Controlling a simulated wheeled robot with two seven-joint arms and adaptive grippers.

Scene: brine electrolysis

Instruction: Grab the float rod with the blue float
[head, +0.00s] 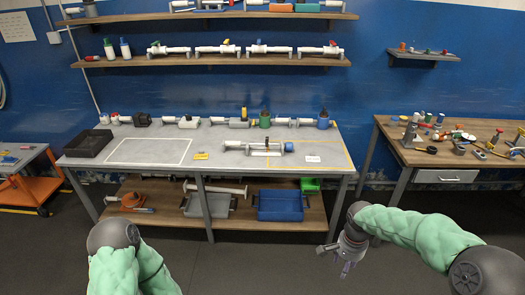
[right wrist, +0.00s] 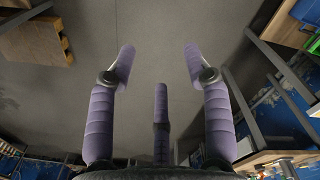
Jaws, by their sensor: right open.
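I cannot pick out the float rod with the blue float for certain. A white tubular assembly with a small blue end part (head: 289,147) lies on the middle bench, right of centre. A blue upright part (head: 323,120) stands at the back right of that bench. Both are too small to tell as a float. My right gripper (head: 341,266) is open and empty, pointing down in front of the bench, apart from everything on it. In the right wrist view its spread purple fingers (right wrist: 160,62) have only floor between them. My left gripper is not in view; only the left arm shows.
The middle bench (head: 145,152) has a black tray (head: 89,143) at left and a blue bin (head: 279,205) below. The right bench (head: 391,132) is cluttered with small parts. Wall shelves hold white pipe assemblies. Floor before the middle bench is clear.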

